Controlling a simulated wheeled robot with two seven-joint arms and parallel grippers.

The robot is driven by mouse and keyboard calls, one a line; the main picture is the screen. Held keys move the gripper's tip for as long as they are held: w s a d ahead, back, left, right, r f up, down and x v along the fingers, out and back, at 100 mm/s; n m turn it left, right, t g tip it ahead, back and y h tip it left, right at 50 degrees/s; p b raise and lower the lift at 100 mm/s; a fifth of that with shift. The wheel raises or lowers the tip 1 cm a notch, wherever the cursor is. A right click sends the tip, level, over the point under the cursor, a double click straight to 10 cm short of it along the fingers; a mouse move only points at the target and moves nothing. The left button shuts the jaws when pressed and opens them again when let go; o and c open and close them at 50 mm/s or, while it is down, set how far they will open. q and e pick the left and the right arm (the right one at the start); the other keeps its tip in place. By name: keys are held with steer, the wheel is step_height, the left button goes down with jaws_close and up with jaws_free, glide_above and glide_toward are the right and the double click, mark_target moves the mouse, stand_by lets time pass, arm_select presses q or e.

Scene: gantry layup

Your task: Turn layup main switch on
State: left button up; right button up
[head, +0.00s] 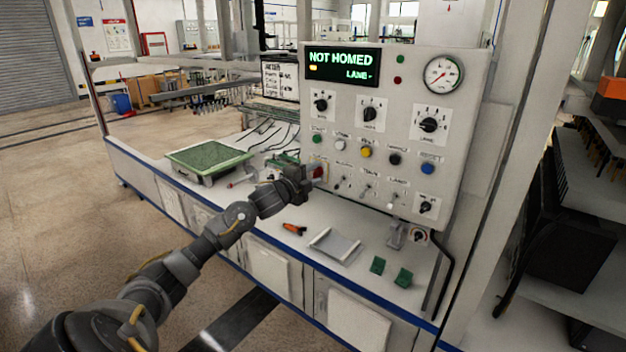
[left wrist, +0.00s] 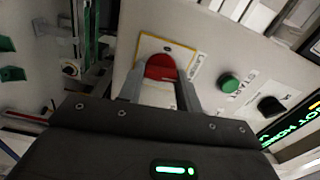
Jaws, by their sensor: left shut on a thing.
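The control panel (head: 385,115) stands on the bench, its display (head: 342,67) lit with "NOT HOMED" and "LANE-". A red rotary switch (left wrist: 161,67) on a yellow-edged plate (left wrist: 185,52) sits at the panel's lower left; in the head view, the red switch (head: 318,171) is mostly hidden by my gripper. My left gripper (head: 309,178) reaches to the panel there. In the left wrist view, its two fingers (left wrist: 160,88) are on either side of the red handle, shut on it. The handle's exact angle is hard to tell. My right gripper is not in view.
Several knobs, such as the lane selector (head: 428,125), coloured buttons and small toggles cover the panel near my gripper. A green-topped tray (head: 208,157) stands at the bench's left. An orange-handled tool (head: 294,228), a metal tray (head: 335,246) and green blocks (head: 403,277) lie in front.

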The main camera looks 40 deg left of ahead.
arm_select(q)
steer(key=shift+f+m, duration=0.1)
steer(key=shift+m, duration=0.3)
steer(key=shift+b, duration=0.3)
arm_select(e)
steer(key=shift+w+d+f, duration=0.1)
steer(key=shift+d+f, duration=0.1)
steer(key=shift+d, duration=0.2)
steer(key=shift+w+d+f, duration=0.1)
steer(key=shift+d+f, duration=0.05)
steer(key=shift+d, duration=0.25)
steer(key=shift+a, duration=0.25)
arm_select(q)
steer(key=o, duration=1)
